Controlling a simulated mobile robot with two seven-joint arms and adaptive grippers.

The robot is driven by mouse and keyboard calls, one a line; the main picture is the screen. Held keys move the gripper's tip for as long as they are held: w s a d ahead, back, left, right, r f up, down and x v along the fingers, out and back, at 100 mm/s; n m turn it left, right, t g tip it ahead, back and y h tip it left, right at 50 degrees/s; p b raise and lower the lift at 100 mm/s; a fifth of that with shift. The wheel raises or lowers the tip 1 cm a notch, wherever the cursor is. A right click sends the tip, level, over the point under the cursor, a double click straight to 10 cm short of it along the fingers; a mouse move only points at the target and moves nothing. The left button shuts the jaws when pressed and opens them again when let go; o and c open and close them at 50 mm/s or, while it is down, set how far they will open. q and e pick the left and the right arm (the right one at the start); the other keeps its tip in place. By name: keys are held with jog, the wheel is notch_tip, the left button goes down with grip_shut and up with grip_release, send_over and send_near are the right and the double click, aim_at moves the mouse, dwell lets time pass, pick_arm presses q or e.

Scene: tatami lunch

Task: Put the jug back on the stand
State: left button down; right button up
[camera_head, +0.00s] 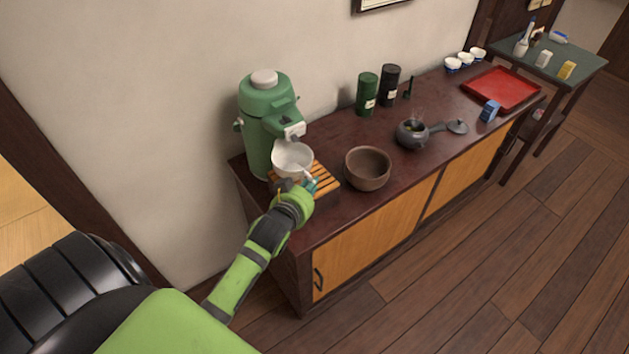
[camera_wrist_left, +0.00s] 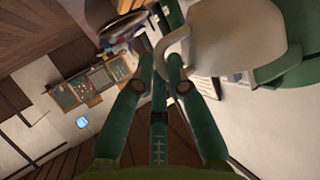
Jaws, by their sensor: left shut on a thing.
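The white jug (camera_head: 291,158) is upright beneath the spout of a green dispenser (camera_head: 262,130), over the slatted wooden stand (camera_head: 325,182). I cannot tell whether its base touches the slats, as my gripper and the jug hide that spot. My left gripper (camera_head: 309,186) is shut on the jug's handle, on the side towards me. In the left wrist view the jug (camera_wrist_left: 240,38) fills the upper right, with its handle between the fingertips (camera_wrist_left: 165,65). My right gripper is in neither view.
A brown bowl (camera_head: 367,168) stands close right of the stand on the dark cabinet (camera_head: 340,213). Farther along are a dark teapot (camera_head: 411,133), green and black canisters (camera_head: 367,94), a blue box (camera_head: 489,111) and a red tray (camera_head: 503,88). The wall is close behind the dispenser.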

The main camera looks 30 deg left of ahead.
pick_arm(q)
jog(key=w, duration=0.3)
jog(key=shift+w+a, duration=0.3)
jog(key=shift+a, duration=0.05)
jog(key=shift+f+p, duration=0.35)
jog(key=shift+f, duration=1.4)
jog(key=shift+f, duration=0.15)
jog(key=c, duration=1.2)
grip_release()
jog(key=shift+s, duration=0.1)
jog(key=shift+c, duration=0.2)
